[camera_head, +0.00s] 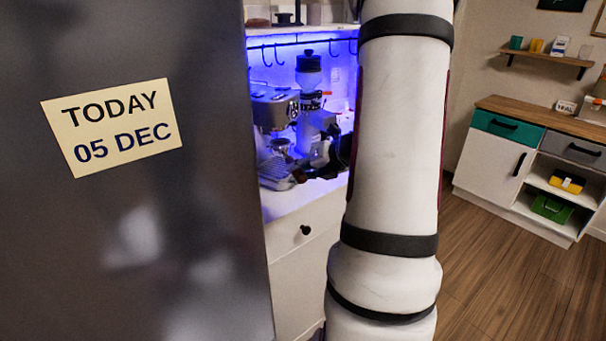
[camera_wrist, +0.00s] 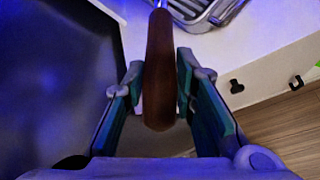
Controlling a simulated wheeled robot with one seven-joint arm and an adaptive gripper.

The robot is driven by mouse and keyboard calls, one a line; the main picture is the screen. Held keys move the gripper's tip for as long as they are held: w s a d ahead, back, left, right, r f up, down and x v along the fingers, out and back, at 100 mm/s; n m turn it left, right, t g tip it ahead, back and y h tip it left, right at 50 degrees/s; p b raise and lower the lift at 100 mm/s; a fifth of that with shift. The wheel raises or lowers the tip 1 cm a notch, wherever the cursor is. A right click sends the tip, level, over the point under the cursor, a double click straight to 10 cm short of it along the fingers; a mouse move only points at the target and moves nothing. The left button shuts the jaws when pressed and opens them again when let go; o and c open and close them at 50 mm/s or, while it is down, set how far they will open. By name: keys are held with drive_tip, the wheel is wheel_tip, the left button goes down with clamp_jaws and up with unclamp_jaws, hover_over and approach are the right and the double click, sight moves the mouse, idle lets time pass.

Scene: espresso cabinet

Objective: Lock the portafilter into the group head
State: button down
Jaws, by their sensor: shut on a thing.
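The espresso machine (camera_head: 272,108) stands on the counter under blue light in the head view. The portafilter's metal head (camera_head: 281,146) shows small at the front of the machine; I cannot tell whether it touches the group head. Its brown handle (camera_wrist: 160,75) lies between the fingers in the wrist view, with its rounded end toward the camera. My gripper (camera_wrist: 160,62) is shut on this handle. In the head view my gripper (camera_head: 322,160) is to the right of the machine's front, partly dark. The group head is too small to make out clearly.
A drip tray (camera_wrist: 208,12) shows at the top of the wrist view. A large dark panel with a date note (camera_head: 112,127) fills the left of the head view. A white drawer front (camera_head: 305,240) is below the counter. A cabinet (camera_head: 500,165) stands far right.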

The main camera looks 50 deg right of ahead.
sight(291, 156)
drive_tip(key=shift+w+d, duration=0.65)
drive_tip(key=shift+w, duration=0.4)
drive_tip(key=shift+w+d, duration=0.6)
drive_tip(key=shift+w, duration=0.4)
drive_tip(key=shift+w+d, duration=0.65)
drive_tip(key=shift+w, duration=0.4)
drive_tip(key=shift+r+p, duration=0.9)
drive_tip(key=shift+r, duration=0.7)
drive_tip(key=shift+r+p, duration=0.15)
drive_tip(key=shift+p, duration=0.15)
drive_tip(key=shift+s+d, duration=0.1)
drive_tip(key=shift+d, duration=0.05)
drive_tip(key=shift+s+d+n+y+p, duration=0.25)
drive_tip(key=shift+d+n+y+p, duration=0.25)
drive_tip(key=shift+d+n+y, duration=0.25)
drive_tip(key=shift+s+d+n+y+p, duration=0.25)
drive_tip(key=shift+d+n+y+p, duration=0.3)
drive_tip(key=shift+d, duration=0.3)
drive_tip(key=shift+s+d+n+y+p, duration=0.25)
drive_tip(key=shift+d+n+y+p, duration=0.2)
drive_tip(key=shift+d+n, duration=0.3)
